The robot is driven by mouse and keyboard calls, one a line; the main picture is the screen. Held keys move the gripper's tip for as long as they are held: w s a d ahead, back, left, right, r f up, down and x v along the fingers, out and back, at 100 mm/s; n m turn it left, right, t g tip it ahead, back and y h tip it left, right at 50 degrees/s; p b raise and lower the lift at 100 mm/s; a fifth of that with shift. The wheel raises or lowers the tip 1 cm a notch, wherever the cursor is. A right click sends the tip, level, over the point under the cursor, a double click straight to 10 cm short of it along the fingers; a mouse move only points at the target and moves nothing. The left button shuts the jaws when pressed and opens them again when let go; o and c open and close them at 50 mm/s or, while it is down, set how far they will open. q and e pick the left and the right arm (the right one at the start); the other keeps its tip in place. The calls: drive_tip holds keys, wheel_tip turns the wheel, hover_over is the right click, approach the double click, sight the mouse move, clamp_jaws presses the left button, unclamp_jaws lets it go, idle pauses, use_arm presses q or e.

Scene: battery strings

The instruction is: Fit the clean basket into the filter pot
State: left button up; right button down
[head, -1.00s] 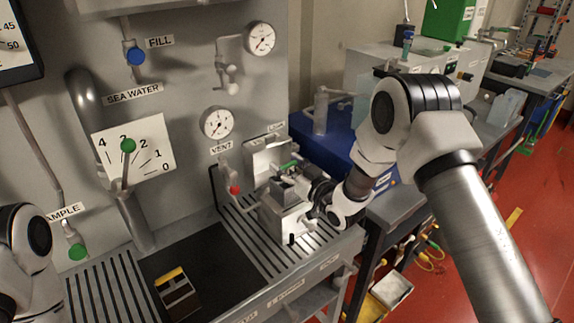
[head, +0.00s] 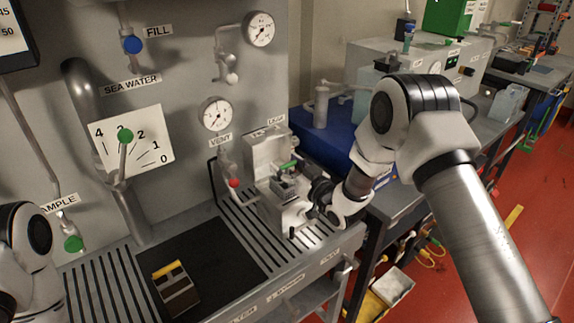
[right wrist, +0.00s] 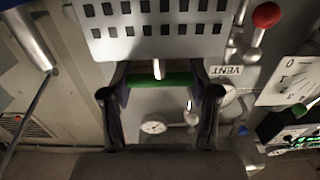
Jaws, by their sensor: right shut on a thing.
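My right gripper (head: 306,181) is shut on the green handle (head: 288,167) of a grey metal basket (head: 284,186). In the right wrist view the green handle (right wrist: 160,79) lies across between the two fingers, and the basket's slotted wall (right wrist: 155,30) shows beyond it. The filter pot (head: 290,216) is a grey metal box with its lid (head: 265,149) standing open behind. The basket is at the pot's mouth; how deep it sits is hard to tell. My left gripper is out of view; only part of the left arm shows.
A red-tipped vent lever (head: 233,184) stands close left of the pot. A small dark box with a yellow edge (head: 177,290) lies on the black mat (head: 215,250). Slotted drain boards flank the mat. A blue case (head: 335,140) stands behind my right arm.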

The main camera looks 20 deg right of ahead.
drive_tip(key=shift+r, duration=0.2)
drive_tip(key=shift+r+p, duration=1.4)
drive_tip(key=shift+r, duration=0.95)
drive_tip(key=shift+b, duration=0.55)
drive_tip(key=shift+f+b, duration=2.05)
drive_tip(key=shift+f, duration=0.5)
drive_tip(key=shift+c, duration=1)
unclamp_jaws()
drive_tip(key=v, duration=1.2)
